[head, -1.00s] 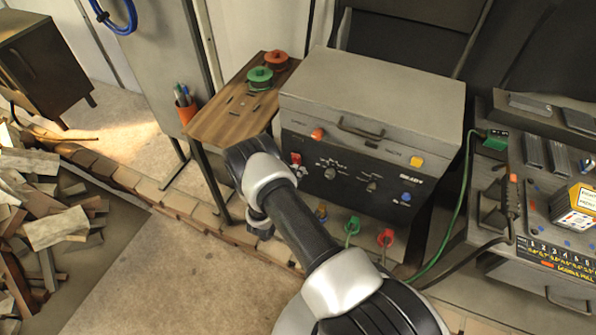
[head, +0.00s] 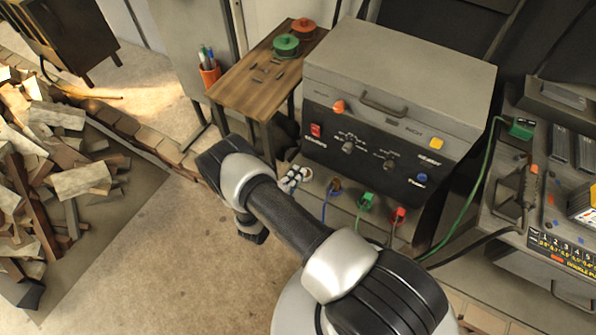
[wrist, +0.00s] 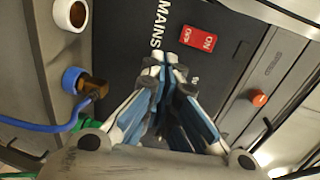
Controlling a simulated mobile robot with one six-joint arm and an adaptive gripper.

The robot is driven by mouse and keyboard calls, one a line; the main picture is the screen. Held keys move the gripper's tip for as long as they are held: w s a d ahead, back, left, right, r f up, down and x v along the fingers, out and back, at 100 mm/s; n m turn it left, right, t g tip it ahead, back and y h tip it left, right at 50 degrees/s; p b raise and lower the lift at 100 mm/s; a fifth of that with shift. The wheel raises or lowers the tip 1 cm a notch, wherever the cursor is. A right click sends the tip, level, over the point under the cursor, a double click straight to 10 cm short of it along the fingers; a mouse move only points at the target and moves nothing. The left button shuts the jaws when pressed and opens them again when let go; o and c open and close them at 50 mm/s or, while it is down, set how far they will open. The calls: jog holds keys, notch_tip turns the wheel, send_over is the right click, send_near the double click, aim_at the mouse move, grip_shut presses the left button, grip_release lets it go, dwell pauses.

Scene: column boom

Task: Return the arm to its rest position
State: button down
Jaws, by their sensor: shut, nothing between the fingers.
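My gripper (head: 293,178) shows in the head view beside my arm, in front of the lower left of the grey welding machine (head: 400,72). In the wrist view its blue and white fingers (wrist: 165,62) are closed together with nothing between them. They point at the machine's dark front panel (wrist: 120,40), near the "MAINS" lettering and the red ON/OFF switch (wrist: 198,39). I cannot tell the exact gap to the panel. My arm crosses the lower middle of the head view, bent at the elbow, and hides part of the floor.
A wooden side table (head: 262,85) with green (head: 286,45) and red (head: 303,28) reels stands left of the machine. Plugs and cables (head: 366,202) sit below its panel. Another grey unit (head: 540,200) stands right.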

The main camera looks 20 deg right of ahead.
jog(key=s+d+r+m+g+h, duration=0.1)
jog(key=d+r+m+g, duration=0.25)
jog(key=r+m, duration=0.65)
jog(key=s+d+r+m+g, duration=0.15)
jog(key=r+m+g, duration=0.4)
jog(key=r, duration=0.85)
jog(key=s+a+r+m+g+y, duration=0.1)
jog(key=s+a+r+m+y, duration=0.2)
jog(key=s+r+m+y, duration=0.85)
jog(key=s+a+r+m+t+y, duration=0.1)
jog(key=s+a+r+m+t, duration=0.1)
jog(key=s+a+r+m, duration=0.2)
jog(key=s+a+r+m+t+y, duration=0.1)
jog(key=s+a+r+m+t, duration=0.2)
jog(key=s+a+r+m, duration=0.2)
jog(key=shift+s+r+m, duration=0.3)
jog(key=shift+s+m, duration=1.25)
jog(key=shift+m, duration=2.15)
jog(key=c, duration=2.4)
grip_release()
jog(key=shift+a, duration=0.1)
